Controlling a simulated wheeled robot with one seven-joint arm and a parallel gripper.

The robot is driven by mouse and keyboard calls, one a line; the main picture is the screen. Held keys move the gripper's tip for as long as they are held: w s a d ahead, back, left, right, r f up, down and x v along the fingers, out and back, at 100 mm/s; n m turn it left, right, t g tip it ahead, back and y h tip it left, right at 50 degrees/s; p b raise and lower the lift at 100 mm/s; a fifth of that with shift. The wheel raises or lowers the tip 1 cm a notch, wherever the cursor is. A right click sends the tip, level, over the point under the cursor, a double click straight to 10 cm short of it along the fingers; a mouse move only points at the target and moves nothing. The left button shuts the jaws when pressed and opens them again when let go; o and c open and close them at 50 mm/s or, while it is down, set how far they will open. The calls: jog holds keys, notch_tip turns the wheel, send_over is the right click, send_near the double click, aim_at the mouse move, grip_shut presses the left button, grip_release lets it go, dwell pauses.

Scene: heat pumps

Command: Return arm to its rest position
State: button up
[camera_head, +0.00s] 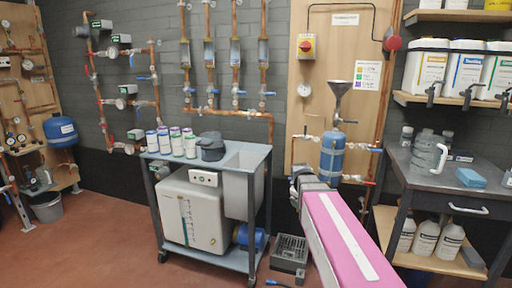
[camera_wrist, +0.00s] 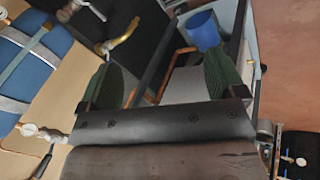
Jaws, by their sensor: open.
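My gripper (camera_wrist: 162,80) shows in the wrist view with its two dark green finger pads wide apart and nothing between them. In the head view my pink arm link with a white stripe reaches up from the bottom right. Its far end is near the blue cylinder (camera_head: 332,158) on the wooden panel, and my fingers are hard to make out there. In the wrist view a blue vessel with pale straps (camera_wrist: 42,75) is left of my gripper, apart from it. Copper pipe and a brass valve (camera_wrist: 122,40) show beyond the fingers.
A grey cart (camera_head: 262,152) with several small cans (camera_head: 176,142) and a white tank (camera_head: 195,212) stands left of my arm. A workbench (camera_head: 402,160) with bottles stands on the right. A black crate (camera_head: 289,253) sits on the floor close by.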

jog(key=s+a+f+m+g+y, duration=0.1)
jog(key=s+f+m+g, duration=0.3)
jog(key=s+f+m, duration=0.5)
jog(key=s+f, duration=0.6)
jog(key=s, duration=0.2)
jog(key=shift+s+g+y, duration=0.25)
jog(key=shift+g+y, duration=0.15)
jog(key=shift+c, duration=0.3)
